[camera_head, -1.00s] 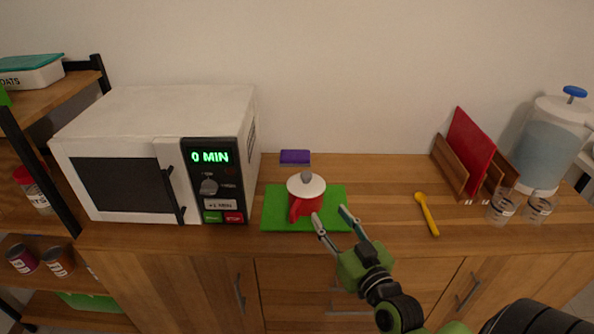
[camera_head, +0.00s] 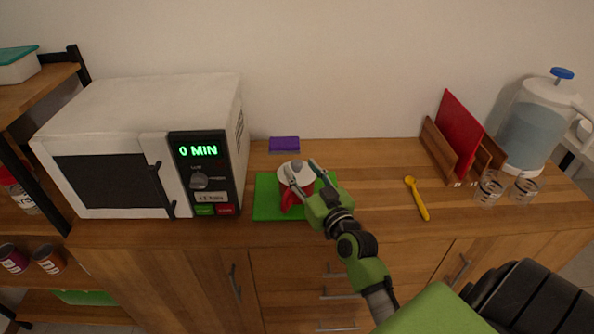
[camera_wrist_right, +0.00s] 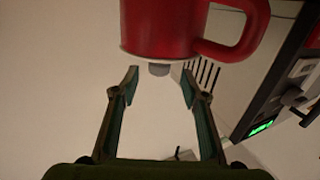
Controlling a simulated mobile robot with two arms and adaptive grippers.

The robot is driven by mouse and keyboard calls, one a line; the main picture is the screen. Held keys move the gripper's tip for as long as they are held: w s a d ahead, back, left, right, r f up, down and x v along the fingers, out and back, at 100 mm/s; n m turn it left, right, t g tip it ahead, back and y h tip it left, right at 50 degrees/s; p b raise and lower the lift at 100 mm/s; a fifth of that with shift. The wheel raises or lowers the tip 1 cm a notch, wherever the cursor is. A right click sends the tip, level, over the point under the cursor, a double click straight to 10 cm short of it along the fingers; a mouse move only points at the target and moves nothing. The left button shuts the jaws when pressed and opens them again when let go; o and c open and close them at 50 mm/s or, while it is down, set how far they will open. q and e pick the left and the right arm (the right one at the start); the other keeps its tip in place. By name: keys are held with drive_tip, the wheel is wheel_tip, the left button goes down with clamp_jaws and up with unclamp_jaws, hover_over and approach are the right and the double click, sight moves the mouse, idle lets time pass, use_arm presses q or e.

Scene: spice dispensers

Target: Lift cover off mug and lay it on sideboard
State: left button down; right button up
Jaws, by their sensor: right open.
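The red mug (camera_head: 287,200) stands on a green mat (camera_head: 265,198) on the wooden sideboard (camera_head: 370,185). Its pale cover (camera_head: 297,178) with a grey knob (camera_head: 297,165) sits on top. My right gripper (camera_head: 301,168) is open over the cover, its two fingers on either side of the knob as seen from the head. In the right wrist view, which is upside down, the knob (camera_wrist_right: 158,69) shows between and just beyond the open fingertips (camera_wrist_right: 160,76); the red mug (camera_wrist_right: 165,28) and its handle are behind it. I cannot tell whether the fingers touch anything. My left gripper is not in view.
A white microwave (camera_head: 140,110) stands left of the mat. A purple sponge-like block (camera_head: 284,144) lies behind it. A yellow spoon (camera_head: 417,198), a rack with a red board (camera_head: 460,132), glasses (camera_head: 489,188) and a water dispenser (camera_head: 535,125) are right. Sideboard between mat and spoon is clear.

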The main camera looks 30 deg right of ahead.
sight(299, 166)
drive_tip(key=w, duration=0.4)
drive_tip(key=shift+d, duration=0.4)
drive_tip(key=shift+s, duration=0.1)
clamp_jaws()
drive_tip(key=shift+r+p, duration=0.1)
drive_tip(key=shift+p, duration=0.3)
